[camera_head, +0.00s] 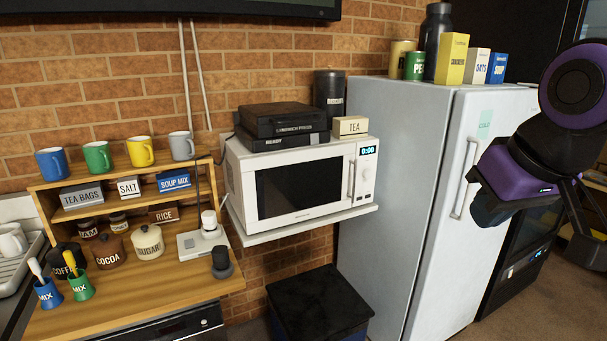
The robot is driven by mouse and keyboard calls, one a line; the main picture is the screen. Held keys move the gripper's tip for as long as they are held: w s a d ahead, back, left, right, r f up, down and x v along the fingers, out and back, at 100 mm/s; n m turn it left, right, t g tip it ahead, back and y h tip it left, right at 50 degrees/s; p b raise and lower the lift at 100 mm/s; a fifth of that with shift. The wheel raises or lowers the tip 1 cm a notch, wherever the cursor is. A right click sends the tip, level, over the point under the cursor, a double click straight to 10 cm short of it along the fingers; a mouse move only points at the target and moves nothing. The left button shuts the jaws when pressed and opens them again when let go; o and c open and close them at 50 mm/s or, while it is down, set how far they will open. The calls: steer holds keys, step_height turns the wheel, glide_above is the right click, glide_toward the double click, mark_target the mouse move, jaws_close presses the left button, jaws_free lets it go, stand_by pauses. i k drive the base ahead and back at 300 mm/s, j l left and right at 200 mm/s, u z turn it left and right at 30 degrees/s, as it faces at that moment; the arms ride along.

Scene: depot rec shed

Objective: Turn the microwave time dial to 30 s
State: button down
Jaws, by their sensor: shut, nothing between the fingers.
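The white microwave (245,170) stands on a shelf against the brick wall, its dark door window facing me and its door closed. Its lit display (368,151) at the upper right of the front reads 0:00. Below the display, a small round dial (367,174) shows, with another small control lower down; their markings are too small to read. A vertical door handle is left of them. My purple and black arm is at the right, in front of the fridge and well apart from the microwave.
A black sandwich press (285,120), a tea box (350,126) and a dark canister (329,92) sit on the microwave. The fridge (400,190) stands close on its right. A wooden rack (140,173) with mugs and jars is left. A black bin (318,305) is below.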

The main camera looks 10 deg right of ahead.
mark_target(367, 173)
steer(key=i+j+z, duration=0.1)
steer(key=i, duration=0.45)
steer(key=i+j+z, duration=0.15)
steer(key=i, duration=0.35)
